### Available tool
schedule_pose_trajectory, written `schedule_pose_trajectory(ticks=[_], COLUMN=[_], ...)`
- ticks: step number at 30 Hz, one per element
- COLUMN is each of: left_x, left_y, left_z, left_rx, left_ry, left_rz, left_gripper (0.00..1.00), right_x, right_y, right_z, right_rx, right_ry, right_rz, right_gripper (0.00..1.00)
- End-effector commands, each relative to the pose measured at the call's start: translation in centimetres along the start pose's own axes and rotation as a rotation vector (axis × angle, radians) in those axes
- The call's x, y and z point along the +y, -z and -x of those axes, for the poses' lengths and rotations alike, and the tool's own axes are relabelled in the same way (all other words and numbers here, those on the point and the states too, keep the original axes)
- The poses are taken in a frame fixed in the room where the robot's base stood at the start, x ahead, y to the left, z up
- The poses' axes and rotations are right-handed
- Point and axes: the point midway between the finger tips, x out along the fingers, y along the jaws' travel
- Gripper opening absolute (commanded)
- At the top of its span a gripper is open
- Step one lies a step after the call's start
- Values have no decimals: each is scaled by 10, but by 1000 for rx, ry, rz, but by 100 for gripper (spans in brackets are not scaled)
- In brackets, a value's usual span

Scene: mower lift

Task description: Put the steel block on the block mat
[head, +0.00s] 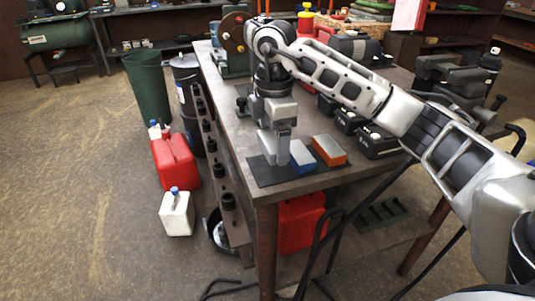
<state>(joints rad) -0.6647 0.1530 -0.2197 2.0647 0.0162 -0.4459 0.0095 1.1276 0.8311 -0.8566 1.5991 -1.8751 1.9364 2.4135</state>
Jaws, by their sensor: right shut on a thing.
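The block mat (262,176) is a dark flat sheet near the front corner of the workbench. A blue and white block (302,155) and an orange and grey block (329,150) stand side by side at its right. My right gripper (276,156) points down over the left part of the mat, just left of the blue block. It is shut on a grey thing, which I take to be the steel block; it is hard to tell from the grey fingers. I cannot tell whether it touches the mat. My left gripper is not in view.
The workbench (228,123) has a row of black knobs along its left side. Black cases (378,143) stand right of the blocks. A red can (174,161), a white jug (177,212) and a green bin (147,88) stand on the floor at left.

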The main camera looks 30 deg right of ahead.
Motion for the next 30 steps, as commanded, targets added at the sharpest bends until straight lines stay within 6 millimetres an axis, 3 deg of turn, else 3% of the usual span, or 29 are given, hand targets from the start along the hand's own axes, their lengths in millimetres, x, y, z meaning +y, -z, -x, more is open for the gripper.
schedule_pose_trajectory(ticks=[7,13,25,26,27,30], left_x=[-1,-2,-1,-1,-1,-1], left_y=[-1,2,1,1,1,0], left_z=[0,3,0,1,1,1], left_rx=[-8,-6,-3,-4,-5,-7], left_ry=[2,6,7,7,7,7], left_rz=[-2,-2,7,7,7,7], left_gripper=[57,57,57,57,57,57], right_x=[5,5,5,5,5,5], right_y=[14,12,12,12,12,12], right_z=[-18,-43,-49,-50,-49,-49], right_rx=[0,-1,0,-1,-2,-2], right_ry=[1,-1,-3,-1,-1,0], right_rz=[2,0,0,0,0,0], right_gripper=[47,47,47,89,100,100])
